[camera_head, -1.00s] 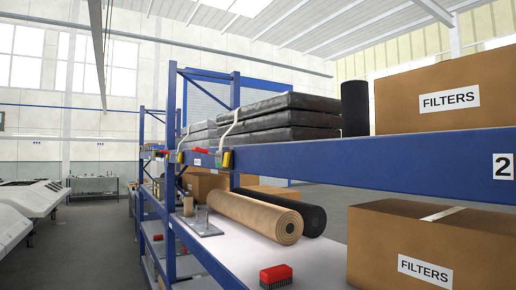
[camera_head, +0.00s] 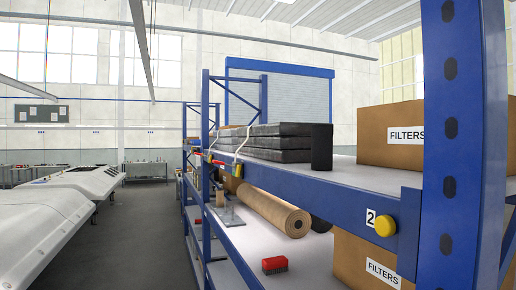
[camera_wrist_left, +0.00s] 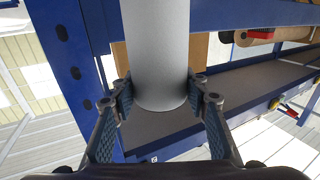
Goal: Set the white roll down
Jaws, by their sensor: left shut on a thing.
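The white roll (camera_wrist_left: 160,50) is in the left wrist view, a pale grey-white cylinder running from the top edge down to a rounded end between the fingers. My left gripper (camera_wrist_left: 162,100) is shut on the roll, with one blue padded finger on each side of it. Blue shelf beams and an upright are behind the roll in this view. The roll's far end is cut off by the frame. The head view shows neither the white roll nor either gripper.
A blue rack upright (camera_head: 462,150) stands close on the right. Behind it are FILTERS boxes (camera_head: 400,150), a brown roll (camera_head: 270,208) and a red brush (camera_head: 274,265) on the shelves. White sloped units (camera_head: 50,210) stand left, with open grey floor (camera_head: 140,240) between.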

